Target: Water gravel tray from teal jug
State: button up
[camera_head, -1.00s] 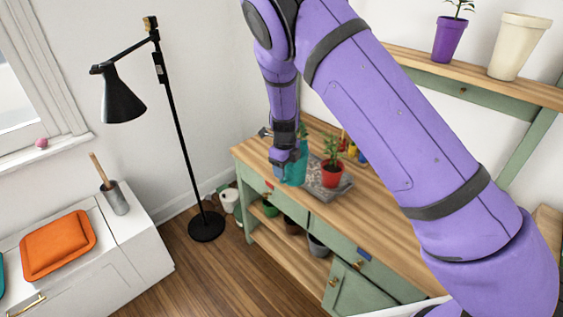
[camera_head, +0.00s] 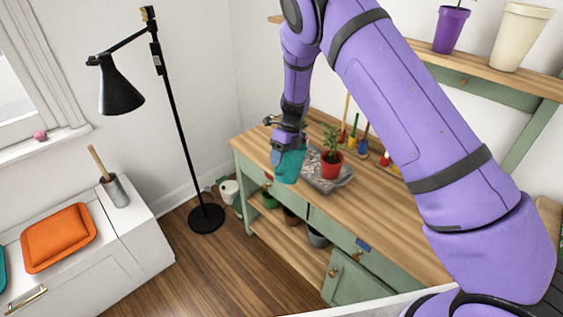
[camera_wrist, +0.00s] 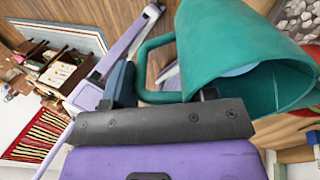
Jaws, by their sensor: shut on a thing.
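The teal jug (camera_head: 289,166) is at the front left part of the wooden bench, just left of the gravel tray (camera_head: 341,184). My gripper (camera_head: 281,150) is shut on the jug at its handle side. In the wrist view the jug (camera_wrist: 215,40) fills the upper right, its handle on the left and its mouth opening to the right; a pale blue patch shows inside. Gravel (camera_wrist: 296,18) shows beyond it at the top right corner. A red pot with a green plant (camera_head: 331,165) stands on the tray. I cannot tell the gap between jug and bench.
Small hand tools with coloured parts (camera_head: 362,145) stand on the bench behind the plant. A black floor lamp (camera_head: 180,135) stands left of the bench. Pots (camera_head: 291,215) sit on its lower shelf. Bench top (camera_head: 390,215) to the right of the tray is clear.

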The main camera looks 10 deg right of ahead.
aim_at(285, 161)
jog(key=shift+w+d+r+g+y, duration=0.2)
jog(key=shift+r+g+y, duration=0.05)
jog(key=shift+g+y, duration=0.15)
jog(key=shift+w+d+f+g+y, duration=0.1)
jog(key=shift+f+g+y, duration=0.1)
jog(key=shift+f, duration=0.25)
jog(key=shift+w+d+f+g+y, duration=0.1)
jog(key=shift+f+y, duration=0.1)
jog(key=shift+f, duration=0.2)
jog(key=shift+w+d+f, duration=0.15)
jog(key=shift+d, duration=0.1)
jog(key=shift+w+d+r+g+y, duration=0.2)
jog(key=shift+w+d+g+y, duration=0.3)
jog(key=shift+g+y, duration=0.3)
jog(key=shift+s+a+r, duration=0.1)
jog(key=shift+s+a, duration=0.1)
jog(key=shift+a, duration=0.1)
jog(key=shift+d, duration=0.1)
jog(key=shift+w+d+g+y, duration=0.4)
jog(key=shift+w+d, duration=0.1)
jog(key=shift+w, duration=0.05)
dwell(2.4)
jog(key=shift+a, duration=0.15)
